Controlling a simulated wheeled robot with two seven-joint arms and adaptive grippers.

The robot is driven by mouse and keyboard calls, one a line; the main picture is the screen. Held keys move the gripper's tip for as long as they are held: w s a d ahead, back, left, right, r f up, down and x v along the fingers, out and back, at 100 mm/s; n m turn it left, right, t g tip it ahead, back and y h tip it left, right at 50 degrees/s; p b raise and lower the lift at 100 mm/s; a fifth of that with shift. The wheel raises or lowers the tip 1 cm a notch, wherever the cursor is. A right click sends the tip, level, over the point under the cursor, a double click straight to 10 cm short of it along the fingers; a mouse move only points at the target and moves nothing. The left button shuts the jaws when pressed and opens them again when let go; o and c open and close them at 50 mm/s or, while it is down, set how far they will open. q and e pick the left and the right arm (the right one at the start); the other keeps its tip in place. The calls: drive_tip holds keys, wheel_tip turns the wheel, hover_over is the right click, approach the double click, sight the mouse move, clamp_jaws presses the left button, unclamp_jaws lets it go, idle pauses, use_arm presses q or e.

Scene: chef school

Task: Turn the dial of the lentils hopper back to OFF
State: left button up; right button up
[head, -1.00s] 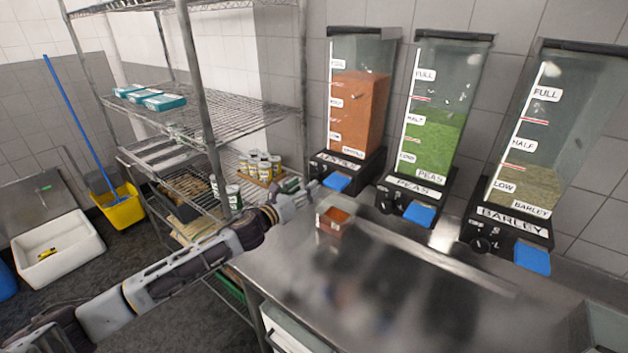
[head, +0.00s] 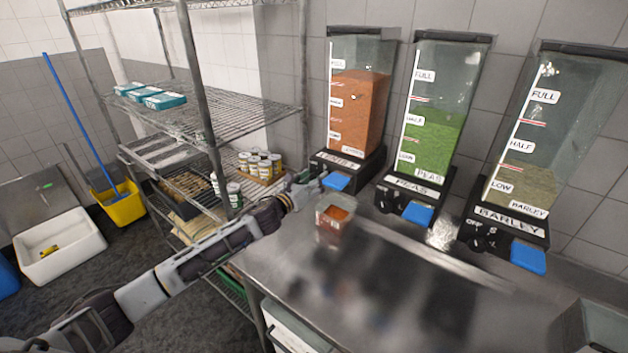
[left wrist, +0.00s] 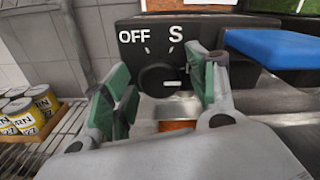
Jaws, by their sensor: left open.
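The lentils hopper (head: 358,110), filled with orange lentils, stands at the left of three hoppers. Its black dial (left wrist: 160,79) shows in the left wrist view, below the OFF and S marks. A short white mark on the dial lies to the right of its centre, away from OFF. My left gripper (head: 308,187) is at the hopper's front left; in the left wrist view its green-padded fingers (left wrist: 160,95) are apart, one each side of the dial. I cannot tell whether they touch it. In the head view the gripper hides the dial. My right gripper is out of view.
A clear container (head: 334,213) with lentils stands on the steel counter (head: 300,260) below the hopper. The blue lever (left wrist: 278,48) is close right of the fingers. Peas (head: 430,125) and barley (head: 530,150) hoppers stand to the right. A wire shelf (head: 225,115) with cans is at the left.

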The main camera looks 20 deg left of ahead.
use_arm(q)
drive_tip(key=shift+c, duration=0.3)
drive_tip(key=c, duration=1)
